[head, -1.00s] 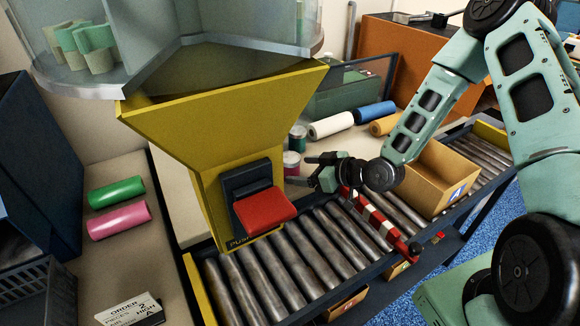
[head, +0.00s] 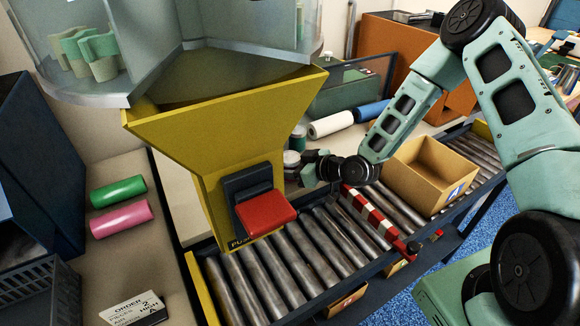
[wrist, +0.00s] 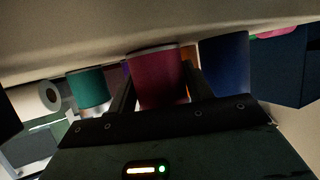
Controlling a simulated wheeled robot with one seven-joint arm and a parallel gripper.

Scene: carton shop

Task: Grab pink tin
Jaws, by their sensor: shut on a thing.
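The pink tin (wrist: 158,80) stands between the two fingers of my gripper (wrist: 160,88) in the wrist view. My gripper is shut on it, one finger on each side. In the head view my gripper (head: 301,168) is beside the yellow hopper, above the back edge of the conveyor. There only the pale top of the pink tin (head: 291,158) shows clearly; the gripper and the hopper hide much of the rest. I cannot tell whether its base touches the surface.
A green tin (wrist: 88,90) and a blue one (wrist: 225,65) flank the pink tin. The yellow hopper (head: 215,115) with a red pad (head: 265,212) stands close on the left. A red-white striped bar (head: 375,217) and an open carton (head: 408,185) are on the roller conveyor (head: 290,255).

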